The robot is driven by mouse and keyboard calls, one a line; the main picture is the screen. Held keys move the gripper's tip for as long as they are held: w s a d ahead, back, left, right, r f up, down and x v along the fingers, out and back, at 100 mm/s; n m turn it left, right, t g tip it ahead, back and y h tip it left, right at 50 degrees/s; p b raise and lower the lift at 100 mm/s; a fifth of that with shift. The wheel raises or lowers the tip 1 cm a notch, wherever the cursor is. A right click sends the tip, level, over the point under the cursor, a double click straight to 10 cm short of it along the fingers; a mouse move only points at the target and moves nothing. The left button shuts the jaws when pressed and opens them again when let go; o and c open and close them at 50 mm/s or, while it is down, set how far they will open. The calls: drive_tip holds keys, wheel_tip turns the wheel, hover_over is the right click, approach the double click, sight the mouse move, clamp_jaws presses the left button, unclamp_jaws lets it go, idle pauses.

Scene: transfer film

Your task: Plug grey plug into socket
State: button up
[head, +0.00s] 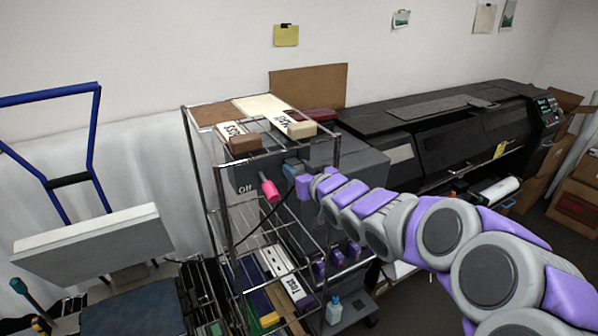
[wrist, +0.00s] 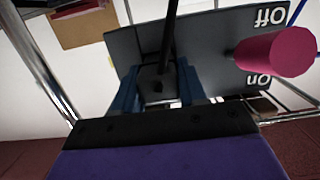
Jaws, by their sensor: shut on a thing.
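My gripper (head: 293,168) is at the dark grey panel (head: 247,178) on the wire rack. In the wrist view, its blue fingers (wrist: 157,92) are shut on a dark grey plug (wrist: 155,82) with a black cable (wrist: 171,35). In the head view, the cable (head: 262,224) hangs below the gripper and the plug cannot be made out. The panel (wrist: 205,50) lies just beyond the plug in the wrist view. I cannot make out the socket, nor tell whether the plug touches the panel.
A pink knob or lever (head: 269,189) stands out from the panel beside "Off" and "On" labels; it is close to the right of my fingers in the wrist view (wrist: 275,52). Chrome rack posts (head: 222,205) and boxes (head: 265,108) surround the panel. A large printer (head: 440,130) stands right.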

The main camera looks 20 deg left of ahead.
drive_tip(key=shift+w+a, duration=0.25)
drive_tip(key=shift+a, duration=0.1)
drive_tip(key=o, duration=1.2)
drive_tip(key=shift+c, duration=0.2)
drive_tip(key=shift+d, duration=0.1)
drive_tip(key=b+v, duration=0.3)
drive_tip(key=v, duration=1.4)
drive_tip(key=shift+f, duration=0.1)
